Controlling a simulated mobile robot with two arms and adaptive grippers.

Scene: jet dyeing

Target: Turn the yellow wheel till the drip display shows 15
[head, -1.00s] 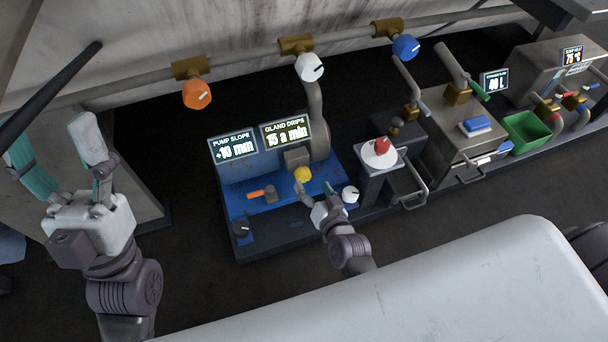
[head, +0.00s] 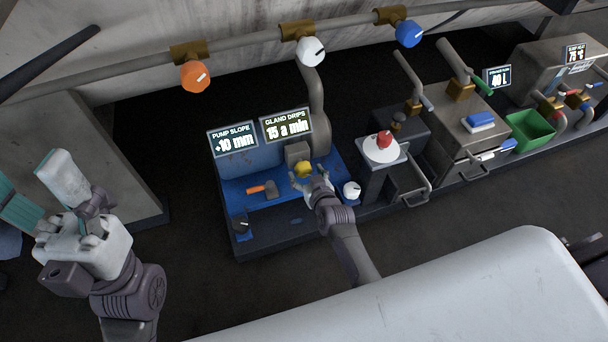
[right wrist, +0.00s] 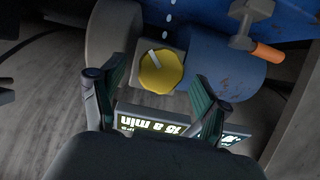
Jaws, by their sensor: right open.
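The yellow wheel (head: 304,168) sits on the front of the grey gland block above the blue pump base (head: 232,190). The gland drips display (head: 286,126) reads 15 a min. My right gripper (head: 310,182) is open, its fingers at either side of the yellow wheel in the head view. In the right wrist view the yellow wheel (right wrist: 161,72) with its white mark lies ahead, between and beyond the open fingers (right wrist: 155,88); I cannot tell whether they touch it. My left gripper (head: 38,190) is raised at the left, fingers apart and empty.
The pump slope display (head: 234,140) reads +10 mm. A red button (head: 384,140) stands to the right.

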